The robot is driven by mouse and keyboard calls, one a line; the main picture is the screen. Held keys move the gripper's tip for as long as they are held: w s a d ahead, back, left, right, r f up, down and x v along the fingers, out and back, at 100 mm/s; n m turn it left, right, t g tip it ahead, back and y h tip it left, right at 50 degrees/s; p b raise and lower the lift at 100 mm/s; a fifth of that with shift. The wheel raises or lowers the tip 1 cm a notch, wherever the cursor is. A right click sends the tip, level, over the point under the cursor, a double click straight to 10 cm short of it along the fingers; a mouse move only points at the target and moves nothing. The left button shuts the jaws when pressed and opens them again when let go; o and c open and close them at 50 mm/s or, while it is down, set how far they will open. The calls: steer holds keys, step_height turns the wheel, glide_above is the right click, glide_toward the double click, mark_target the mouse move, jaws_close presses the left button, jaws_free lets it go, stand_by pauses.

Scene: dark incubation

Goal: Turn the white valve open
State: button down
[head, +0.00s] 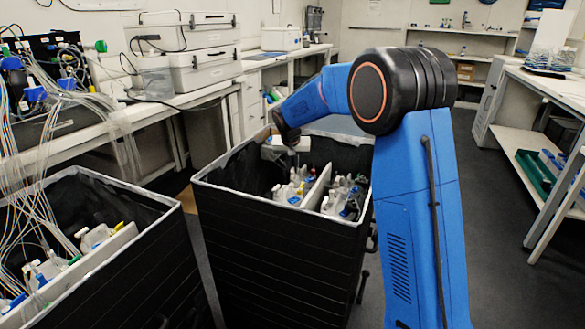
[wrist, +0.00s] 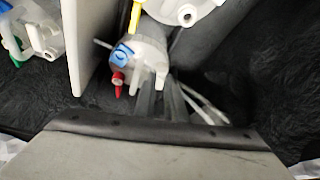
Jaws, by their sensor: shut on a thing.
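In the wrist view, my gripper's two dark fingers (wrist: 160,98) reach to a pale bottle top (wrist: 140,55) and are shut at a small white valve (wrist: 161,79) on it. The fingers hide part of the contact. A blue clip (wrist: 122,53) and a red fitting (wrist: 118,79) sit on the same top, left of the white valve. In the head view, my arm bends down into the middle black crate (head: 270,255). The fingertips and the white valve cannot be made out there.
A white divider (wrist: 85,45) stands close left of the bottle top. Several bottles with coloured fittings (head: 290,190) fill the crate. Another crate (head: 100,275) with bottles and tubes stands at the left. A bench (head: 150,110) runs behind; open floor (head: 500,250) lies right.

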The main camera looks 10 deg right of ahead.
steer(key=n, duration=0.2)
steer(key=n+y, duration=0.1)
steer(key=n, duration=0.1)
steer(key=shift+d+y, duration=0.2)
steer(key=shift+y, duration=0.1)
steer(key=n+y, duration=0.1)
steer(key=n, duration=0.1)
steer(key=n+y, duration=0.1)
steer(key=n, duration=0.2)
steer(key=shift+d, duration=0.15)
steer(key=n+g+y, duration=0.1)
steer(key=n, duration=0.5)
steer(key=shift+w+g+y, duration=0.15)
steer(key=shift+g+y, duration=0.25)
steer(key=shift+d+n, duration=0.1)
steer(key=shift+n, duration=0.3)
steer(key=c, duration=2.1)
jaws_free()
steer(key=shift+r, duration=0.1)
steer(key=v, duration=1.7)
